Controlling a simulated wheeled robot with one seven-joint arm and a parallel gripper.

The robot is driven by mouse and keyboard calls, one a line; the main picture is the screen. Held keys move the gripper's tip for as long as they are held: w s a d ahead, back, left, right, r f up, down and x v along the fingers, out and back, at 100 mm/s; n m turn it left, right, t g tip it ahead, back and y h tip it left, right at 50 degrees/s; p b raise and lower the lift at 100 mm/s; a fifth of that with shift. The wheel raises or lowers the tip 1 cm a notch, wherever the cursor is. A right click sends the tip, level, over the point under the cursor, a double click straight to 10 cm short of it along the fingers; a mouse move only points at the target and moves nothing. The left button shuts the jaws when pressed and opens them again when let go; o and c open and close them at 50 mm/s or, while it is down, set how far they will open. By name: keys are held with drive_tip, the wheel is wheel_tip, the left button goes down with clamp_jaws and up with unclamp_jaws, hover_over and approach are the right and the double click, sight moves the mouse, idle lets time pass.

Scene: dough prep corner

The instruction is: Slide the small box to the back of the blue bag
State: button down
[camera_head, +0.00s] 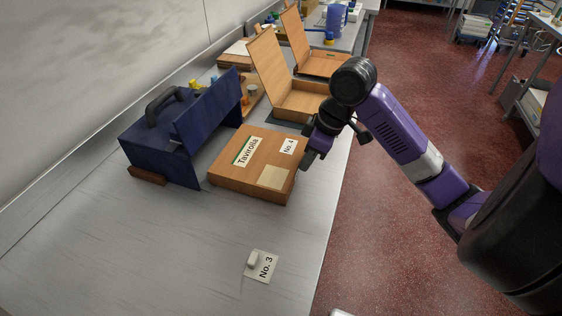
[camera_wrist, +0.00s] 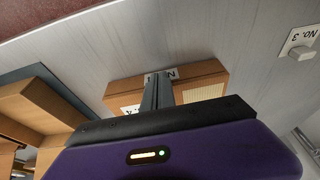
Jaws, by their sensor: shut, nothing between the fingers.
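The dark blue bag (camera_head: 150,140) stands on the left of the counter with a black handle on top and a flat blue panel raised at its right side. A small brown block-like piece (camera_head: 147,175) shows at the bag's near lower edge; whether it is inside or under the bag cannot be told. A closed wooden box (camera_head: 225,165) labelled "Tavirolla" and "No. 4" lies right of the bag. My gripper (camera_head: 308,162) is shut and empty beside that box's right edge. In the wrist view, my fingers (camera_wrist: 157,93) overlap the wooden box (camera_wrist: 205,78) and partly hide a label.
A card marked "No. 3" (camera_head: 265,267) with a small pale block (camera_head: 252,259) lies on the near counter. Open wooden boxes (camera_head: 298,100) stand behind the closed one. A wall bounds the left side. The near counter (camera_head: 150,250) is mostly clear.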

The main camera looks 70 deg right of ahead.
sight(246, 150)
drive_tip(key=shift+w+a+p, duration=0.15)
drive_tip(key=shift+w+p, duration=0.2)
drive_tip(key=shift+w, duration=1.7)
drive_tip(key=shift+w+a+p, duration=0.2)
drive_tip(key=shift+w+p, duration=0.45)
drive_tip(key=shift+w, duration=1.8)
drive_tip(key=shift+w+a+p, duration=0.2)
drive_tip(key=shift+w+p, duration=0.4)
drive_tip(key=shift+w, duration=1.9)
drive_tip(key=shift+w+a+p, duration=0.15)
drive_tip(key=shift+w+p, duration=0.35)
drive_tip(key=shift+w, duration=1.45)
drive_tip(key=shift+s, duration=0.15)
drive_tip(key=shift+s, duration=0.65)
drive_tip(key=shift+r, duration=0.1)
